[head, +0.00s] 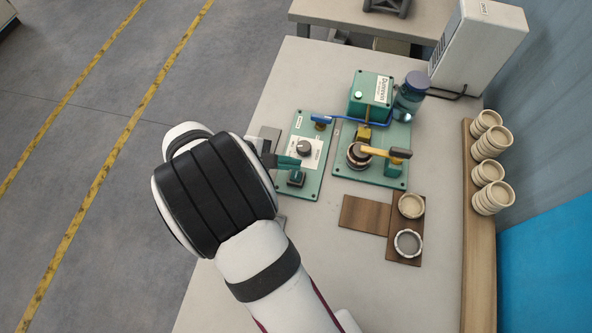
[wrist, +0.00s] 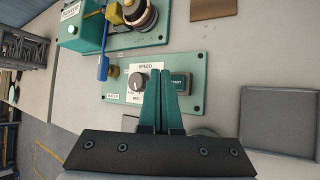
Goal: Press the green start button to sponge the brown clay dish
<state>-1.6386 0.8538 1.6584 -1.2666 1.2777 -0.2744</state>
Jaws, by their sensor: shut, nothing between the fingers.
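A green control panel (head: 309,127) carries a round speed knob (head: 304,147) and a dark green block-like start button (head: 297,179). In the wrist view the button (wrist: 180,80) shows the word START, partly hidden behind my fingers. My gripper (wrist: 162,72) is shut and empty, with its teal fingers pointing over the panel between the knob and the button. In the head view its fingertips (head: 298,162) are just beyond the button. I cannot tell whether they touch anything. The brown clay dish (head: 357,155) sits on the green machine, under a yellow arm; it also shows in the wrist view (wrist: 140,14).
The green machine (head: 370,172) with its motor box (head: 371,92) and blue lever (head: 340,119) stands beside the panel. Brown boards (head: 365,214) hold a tan dish (head: 411,205) and a pale ring-shaped dish (head: 408,243). Stacked cups (head: 490,140) line the right shelf.

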